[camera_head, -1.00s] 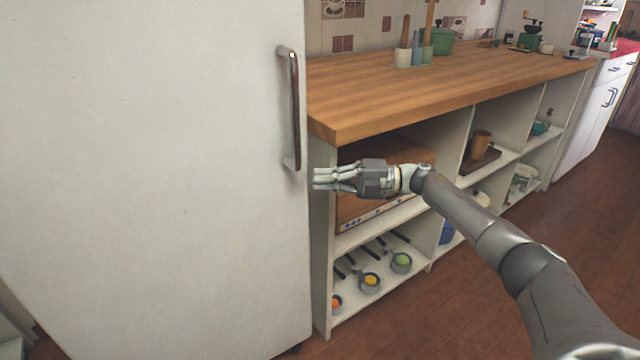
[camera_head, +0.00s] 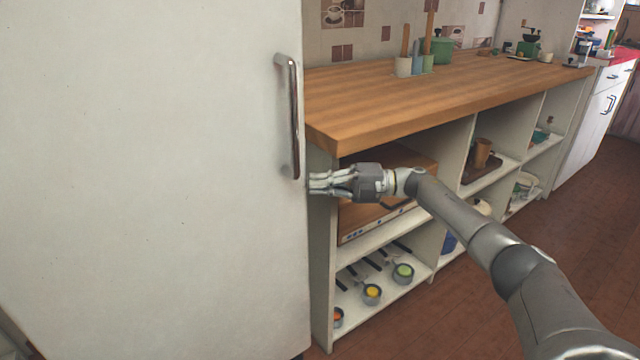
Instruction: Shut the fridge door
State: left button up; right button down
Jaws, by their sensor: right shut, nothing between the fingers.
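The white fridge door (camera_head: 150,190) fills the left of the view, its face turned toward me. Its upright metal handle (camera_head: 293,115) sits near the door's right edge. My right gripper (camera_head: 312,184) is shut and empty. Its fingertips point left and are right at the door's right edge, just below the handle's lower end. I cannot tell whether they touch the edge. Any gap between door and fridge body is hidden from this side. My left gripper is not in view.
A wooden countertop (camera_head: 430,85) with open shelves below stands right of the fridge, close behind my right gripper. Small pans (camera_head: 372,293) lie on the lower shelf. Utensil cups (camera_head: 403,66) stand at the back of the counter. The brown floor (camera_head: 450,325) is clear.

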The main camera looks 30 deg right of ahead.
jog(key=v, duration=1.2)
jog(key=shift+s, duration=0.1)
